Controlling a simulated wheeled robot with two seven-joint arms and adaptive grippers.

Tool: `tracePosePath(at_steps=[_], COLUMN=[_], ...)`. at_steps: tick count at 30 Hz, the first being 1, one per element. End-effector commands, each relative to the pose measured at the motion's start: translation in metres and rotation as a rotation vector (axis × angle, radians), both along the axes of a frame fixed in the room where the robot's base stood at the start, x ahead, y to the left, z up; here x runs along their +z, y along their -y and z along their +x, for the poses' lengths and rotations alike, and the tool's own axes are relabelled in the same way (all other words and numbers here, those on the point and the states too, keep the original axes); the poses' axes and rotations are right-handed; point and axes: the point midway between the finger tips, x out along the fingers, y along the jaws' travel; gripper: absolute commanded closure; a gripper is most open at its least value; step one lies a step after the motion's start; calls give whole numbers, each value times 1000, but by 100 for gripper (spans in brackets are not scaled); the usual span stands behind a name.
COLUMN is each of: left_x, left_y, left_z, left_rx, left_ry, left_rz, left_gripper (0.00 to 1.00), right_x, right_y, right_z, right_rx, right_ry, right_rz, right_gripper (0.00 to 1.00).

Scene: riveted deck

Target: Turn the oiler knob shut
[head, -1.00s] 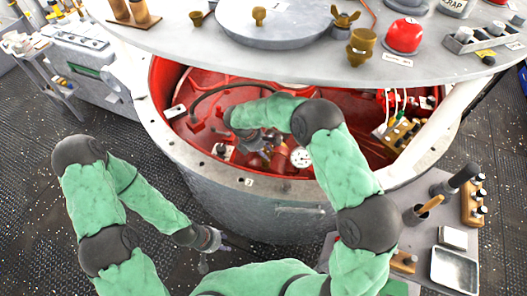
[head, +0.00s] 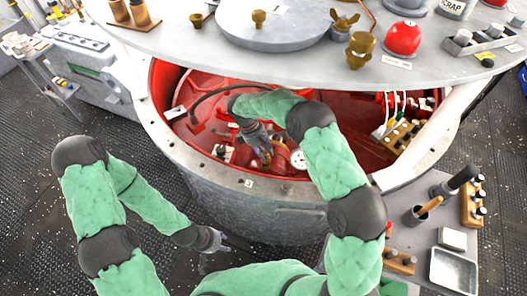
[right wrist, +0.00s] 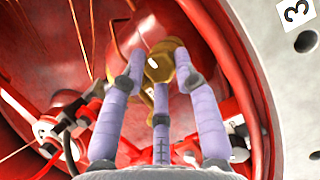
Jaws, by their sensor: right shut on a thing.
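A brass-coloured knob (right wrist: 167,50), which I take to be the oiler knob, sits inside the red well of the round drum. In the right wrist view the fingers of my right gripper (right wrist: 160,68) close around it, the side fingertips against its two sides. In the head view my right gripper (head: 262,150) reaches down into the well, and the knob is mostly hidden by its fingers. My left gripper (head: 222,241) hangs low outside the drum, away from the knob; its fingers are too dark and small to judge.
The drum's pale rim (head: 215,172) curves in front of the well. A grey round tabletop (head: 285,50) overhangs its back. A white gauge (head: 298,159) stands close right of my right gripper. A side table (head: 420,240) with tools and a metal tray (head: 454,271) is at right.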

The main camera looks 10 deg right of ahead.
Motion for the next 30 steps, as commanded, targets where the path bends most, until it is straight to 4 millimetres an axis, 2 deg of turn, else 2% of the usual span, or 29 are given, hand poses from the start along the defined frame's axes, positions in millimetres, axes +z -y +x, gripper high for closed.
tracePosePath(at_steps=[1,13,14,16,26,30], left_x=[1,1,1,1,0,0], left_y=[0,0,0,0,0,0], left_z=[0,0,0,0,0,0], left_rx=[0,0,0,0,0,0], left_ry=[0,0,0,0,0,0], left_rz=[0,0,0,0,0,0], left_gripper=[60,60,60,60,60,60], right_x=[5,5,4,4,2,10], right_y=[5,4,4,4,1,0], right_z=[2,1,1,1,0,3], right_rx=[-10,-15,-15,-14,-12,-13], right_ry=[3,1,1,1,-2,1], right_rz=[-8,-8,-8,-7,-4,-3], right_gripper=[100,100,66,48,48,48])
